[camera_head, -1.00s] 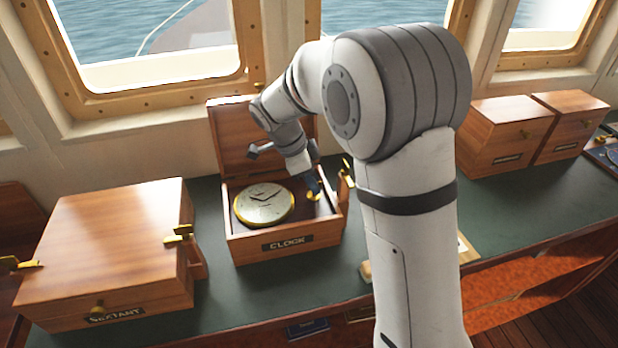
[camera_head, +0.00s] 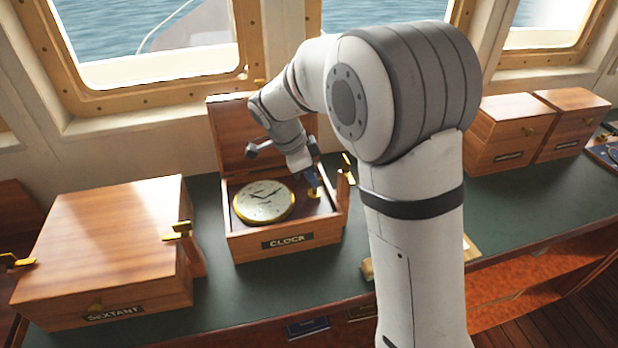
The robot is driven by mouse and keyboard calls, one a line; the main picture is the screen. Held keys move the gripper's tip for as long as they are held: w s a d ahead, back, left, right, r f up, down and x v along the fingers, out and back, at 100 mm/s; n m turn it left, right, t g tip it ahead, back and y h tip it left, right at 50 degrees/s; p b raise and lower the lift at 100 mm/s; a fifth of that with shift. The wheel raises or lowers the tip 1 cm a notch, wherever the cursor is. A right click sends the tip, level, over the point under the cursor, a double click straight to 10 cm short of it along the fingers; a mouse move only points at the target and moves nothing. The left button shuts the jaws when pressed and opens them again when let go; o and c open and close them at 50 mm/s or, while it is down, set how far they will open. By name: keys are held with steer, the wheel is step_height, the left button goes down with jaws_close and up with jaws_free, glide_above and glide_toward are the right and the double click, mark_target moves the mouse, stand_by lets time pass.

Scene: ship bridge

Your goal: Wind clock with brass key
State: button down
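The clock (camera_head: 263,203) has a white dial with a brass rim and lies face up in the open wooden box labelled CLOCK (camera_head: 250,246). The box's lid (camera_head: 232,140) stands raised at the back. My gripper (camera_head: 313,188) points down into the right part of the box, beside the clock. A small brass piece (camera_head: 314,194) shows at its tip; I cannot tell whether it is the brass key or whether the gripper holds it. The fingers are too small and partly hidden to read.
A closed box labelled SEXTANT (camera_head: 110,240) stands on the green counter (camera_head: 212,290) at left. Two closed wooden boxes (camera_head: 508,130) (camera_head: 572,120) stand at right. Windows line the back. My arm hides part of the counter right of the clock box.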

steer(key=n+b, duration=0.2)
steer(key=n+t+b, duration=0.1)
steer(key=b, duration=0.1)
steer(key=shift+s+d+f+n, duration=0.1)
steer(key=shift+s+f+n, duration=0.05)
steer(key=shift+f+n, duration=0.2)
steer(key=n+t+b, duration=0.1)
steer(key=n+b, duration=0.1)
steer(key=n+y+b, duration=0.1)
steer(key=n+b, duration=0.1)
steer(key=shift+s+d+r+n+t, duration=0.1)
steer(key=shift+r+n+t, duration=0.05)
steer(key=shift+n+t, duration=0.25)
steer(key=n+y, duration=0.1)
steer(key=n, duration=0.1)
steer(key=n+t+y+b, duration=0.1)
steer(key=n, duration=0.1)
steer(key=shift+d+r+n, duration=0.15)
steer(key=shift+n, duration=0.1)
steer(key=shift+d+n+y, duration=0.1)
steer(key=shift+n+y, duration=0.8)
steer(key=shift+n, duration=1.3)
steer(key=shift+r, duration=0.1)
steer(key=c, duration=1.6)
jaws_free()
steer(key=v, duration=0.7)
steer(key=shift+s+r, duration=0.2)
steer(key=shift+r, duration=0.1)
